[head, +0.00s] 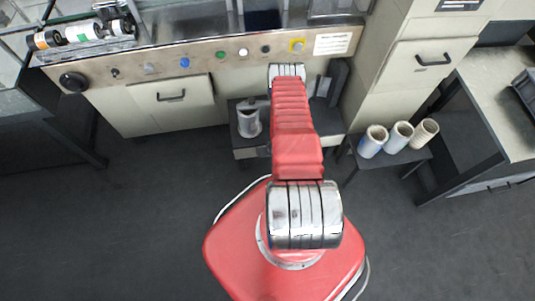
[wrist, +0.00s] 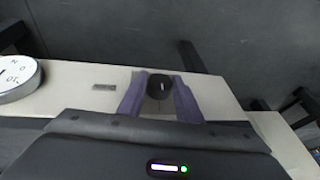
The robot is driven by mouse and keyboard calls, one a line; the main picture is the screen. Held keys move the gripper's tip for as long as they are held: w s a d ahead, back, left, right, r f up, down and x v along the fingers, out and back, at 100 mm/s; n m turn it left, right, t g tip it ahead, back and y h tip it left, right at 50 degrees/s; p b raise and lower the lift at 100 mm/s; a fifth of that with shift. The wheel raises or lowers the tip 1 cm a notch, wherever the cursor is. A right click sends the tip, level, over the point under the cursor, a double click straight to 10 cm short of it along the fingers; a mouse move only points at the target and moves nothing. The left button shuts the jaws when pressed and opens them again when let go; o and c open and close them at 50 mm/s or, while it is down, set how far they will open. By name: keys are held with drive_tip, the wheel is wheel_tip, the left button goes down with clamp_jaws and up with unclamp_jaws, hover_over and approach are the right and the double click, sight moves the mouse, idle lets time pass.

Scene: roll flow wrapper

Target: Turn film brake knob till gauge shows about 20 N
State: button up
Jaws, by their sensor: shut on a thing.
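The film brake knob (wrist: 161,83), black with a small white mark, shows in the wrist view on a pale panel. My gripper (wrist: 160,100) has its two purple fingers on either side of the knob and is shut on it. The round white gauge (wrist: 18,78) is at the left edge of the wrist view, partly cut off. Some of its dial lettering shows, turned on its side, but its reading cannot be told. In the head view my red arm reaches toward the machine, and my gripper, this knob and the gauge cannot be made out there.
Several rolls (head: 400,137) stand on a small table at right. The front floor is clear.

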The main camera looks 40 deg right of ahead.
drive_tip(key=shift+d, duration=0.2)
drive_tip(key=o, duration=1)
drive_tip(key=shift+a, duration=0.1)
drive_tip(key=shift+o, duration=0.2)
drive_tip(key=shift+r, duration=0.15)
drive_tip(key=v, duration=1.3)
drive_tip(key=shift+s+r, duration=0.15)
drive_tip(key=shift+r, duration=0.05)
